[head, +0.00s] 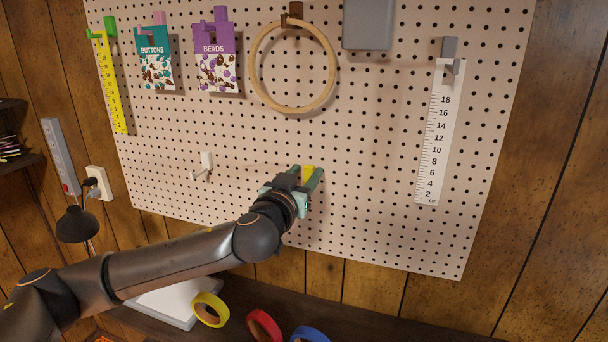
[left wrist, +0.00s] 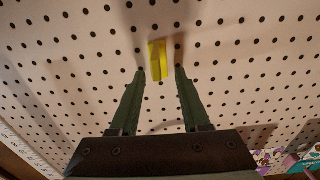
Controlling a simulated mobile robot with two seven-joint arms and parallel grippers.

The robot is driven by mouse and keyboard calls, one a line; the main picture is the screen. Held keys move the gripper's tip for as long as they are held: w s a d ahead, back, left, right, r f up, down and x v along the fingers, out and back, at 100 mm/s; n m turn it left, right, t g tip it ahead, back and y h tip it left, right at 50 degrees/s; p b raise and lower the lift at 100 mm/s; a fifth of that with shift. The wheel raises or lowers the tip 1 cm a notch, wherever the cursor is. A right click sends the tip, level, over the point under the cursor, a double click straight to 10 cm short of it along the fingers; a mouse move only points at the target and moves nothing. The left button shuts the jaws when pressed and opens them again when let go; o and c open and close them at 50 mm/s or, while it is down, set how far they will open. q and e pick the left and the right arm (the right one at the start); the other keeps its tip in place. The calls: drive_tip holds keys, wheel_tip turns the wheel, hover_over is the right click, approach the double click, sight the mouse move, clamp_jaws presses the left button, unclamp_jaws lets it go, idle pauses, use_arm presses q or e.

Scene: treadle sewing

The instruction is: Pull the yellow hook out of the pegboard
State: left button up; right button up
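The yellow hook (head: 308,173) is on the lower middle of the white pegboard (head: 375,150). In the left wrist view the hook (left wrist: 157,59) shows against the holes, just beyond and between my fingertips. My left gripper (head: 306,177) is at the board in front of the hook, with its green fingers on either side. In the left wrist view the fingers of this gripper (left wrist: 161,74) are apart, with gaps to the hook. The hook's lower part is partly hidden by the gripper in the head view. My right gripper is not in view.
A white hook (head: 203,166) is left of the gripper. A wooden hoop (head: 256,80), a white ruler (head: 437,135) and bead (head: 217,68) and button (head: 156,62) packs hang above and to the sides. Tape rolls (head: 209,310) stand on the table below. The board around the hook is clear.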

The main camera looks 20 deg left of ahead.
use_arm(q)
clamp_jaws()
idle(0.6)
idle(1.1)
drive_tip(key=shift+s+f, duration=0.1)
drive_tip(key=shift+s, duration=0.3)
idle(0.6)
drive_tip(key=shift+s, duration=0.3)
drive_tip(key=shift+s+a, duration=0.1)
drive_tip(key=shift+s, duration=0.55)
idle(0.5)
drive_tip(key=shift+s+a+b, duration=0.1)
drive_tip(key=shift+s+b, duration=0.25)
drive_tip(key=shift+s, duration=2.05)
